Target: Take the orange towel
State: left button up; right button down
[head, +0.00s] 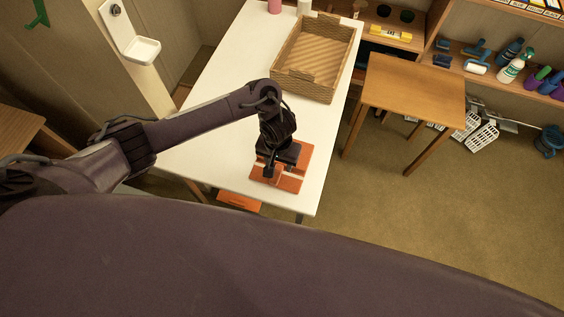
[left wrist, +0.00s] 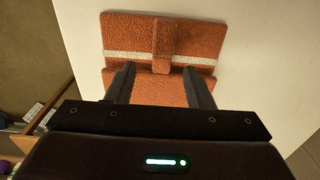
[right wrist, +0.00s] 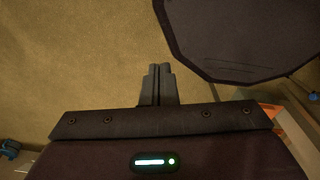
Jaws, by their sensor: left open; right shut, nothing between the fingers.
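The orange towel (head: 289,180) lies folded on the near end of the white table (head: 215,143). In the left wrist view the towel (left wrist: 120,35) has a white stripe across it and a raised strip in its middle. My left gripper (head: 268,176) is over the towel, pointing down. In the left wrist view its two fingers (left wrist: 160,78) are apart, with the end of the raised strip between their tips; I cannot tell whether they touch it. My right gripper (right wrist: 157,72) is shut and empty, with the brown floor behind it.
A wicker basket (head: 322,93) stands on the far part of the white table. A wooden stool (head: 415,88) stands to the right. Shelves with bottles and brushes line the back right. An orange item (head: 240,202) shows below the table's near edge. Open floor (head: 440,200) lies at right.

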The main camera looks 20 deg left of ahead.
aim_at(279, 168)
pick_arm(q)
notch_tip(279, 168, down, 3)
jog(key=shift+w+a+r, duration=0.1)
jog(key=shift+a, duration=0.05)
jog(key=shift+w+f, duration=0.1)
jog(key=shift+f, duration=0.25)
jog(key=c, duration=1)
jog(key=shift+r, duration=0.1)
grip_shut()
pick_arm(e)
jog(key=shift+w+a+f, duration=0.15)
jog(key=shift+w, duration=0.55)
